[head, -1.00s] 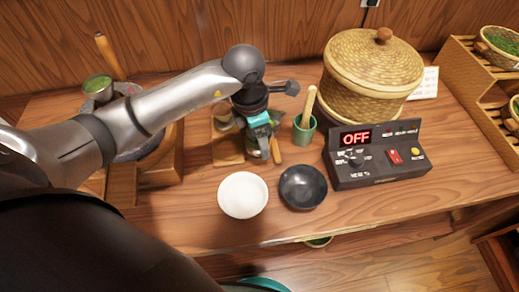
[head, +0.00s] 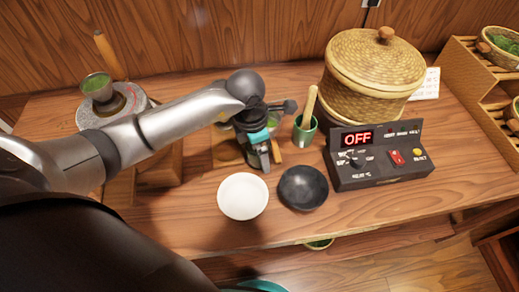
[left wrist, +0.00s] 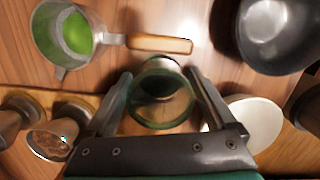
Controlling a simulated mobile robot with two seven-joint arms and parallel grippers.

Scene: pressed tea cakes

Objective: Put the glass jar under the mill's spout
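The clear, greenish glass jar (left wrist: 160,112) is in the middle of the left wrist view, between the two fingers of my left gripper (left wrist: 160,76). The fingers are spread on either side of it, close to its walls; firm contact is not visible. In the head view the left gripper (head: 262,158) points down behind the white bowl and hides the jar. The mill (head: 95,112) stands at the left, a round stone with a metal cup (head: 97,88) on top. My left arm covers part of it, and its spout is hidden. My right gripper is not in view.
A white bowl (head: 243,197) and a black bowl (head: 303,187) are in front of the gripper. A metal cup with green contents (left wrist: 76,32) and wooden handle lies close to the jar.

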